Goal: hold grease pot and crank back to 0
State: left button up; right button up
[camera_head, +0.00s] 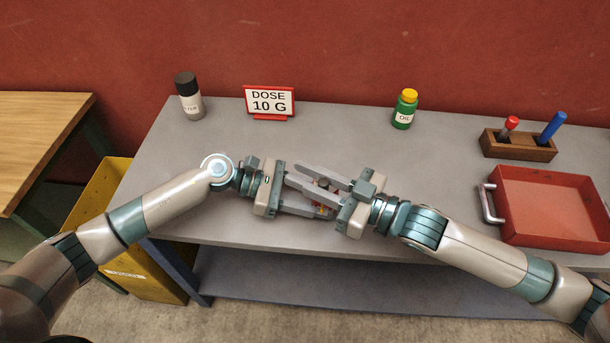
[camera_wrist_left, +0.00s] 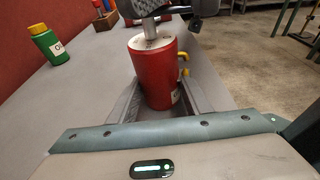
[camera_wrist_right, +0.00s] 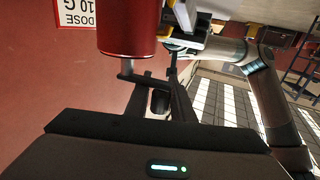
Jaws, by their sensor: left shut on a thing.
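The red grease pot (camera_wrist_left: 155,75) has a pale lid with a grey post on top and a small yellow part at its side. My left gripper (camera_wrist_left: 152,100) is shut on the pot, a finger at each side. In the head view the left gripper (camera_head: 310,195) and the arms hide most of the pot, above the bench's front part. My right gripper (camera_wrist_right: 160,85) is at the pot's top end. A grey crank piece (camera_wrist_right: 140,77) shows at its fingertips; whether they grip it is unclear. A white sign (camera_head: 269,101) reads DOSE 10 G.
A dark-capped bottle (camera_head: 188,97) stands at the back left of the grey bench (camera_head: 340,125). A green oil bottle (camera_head: 404,110) stands at the back. A wooden holder (camera_head: 517,146) and red tray (camera_head: 550,208) are right. A yellow bin (camera_head: 150,272) stands below left.

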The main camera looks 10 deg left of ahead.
jog(key=shift+o, duration=0.9)
jog(key=v, duration=1.2)
jog(key=shift+r, duration=0.1)
jog(key=shift+r, duration=2.9)
